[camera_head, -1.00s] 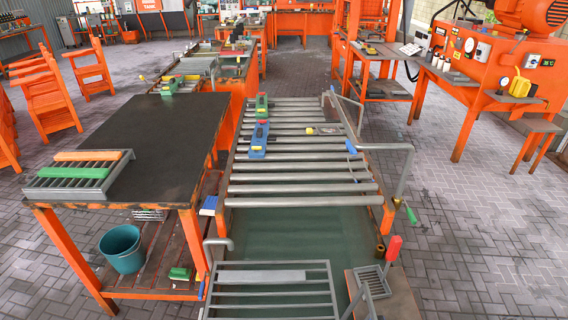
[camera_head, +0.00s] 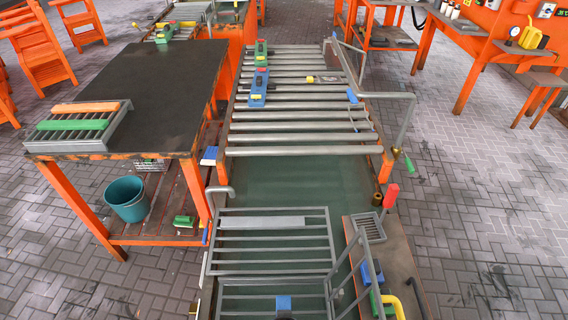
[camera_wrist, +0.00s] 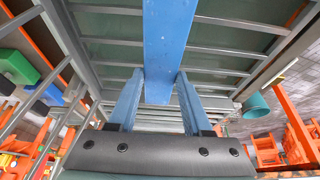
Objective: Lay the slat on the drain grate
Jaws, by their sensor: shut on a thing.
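My gripper (camera_wrist: 160,76) is shut on a blue slat (camera_wrist: 168,35), which runs away from it between the two fingers in the wrist view. In the head view a blue piece (camera_head: 283,303), which looks like the slat, shows at the bottom edge above a barred grey frame (camera_head: 246,287). Past it is another barred grey grate (camera_head: 270,266) with a pale grey slat (camera_head: 262,222) on it. On the dark table at left a grey slotted grate (camera_head: 44,146) carries an orange slat (camera_head: 86,108) and a green slat (camera_head: 71,125). I cannot tell which is the drain grate.
A roller conveyor (camera_head: 300,139) stands beyond the barred frames. The dark table (camera_head: 165,95) has much bare top. A teal bucket (camera_head: 127,199) sits under the table.

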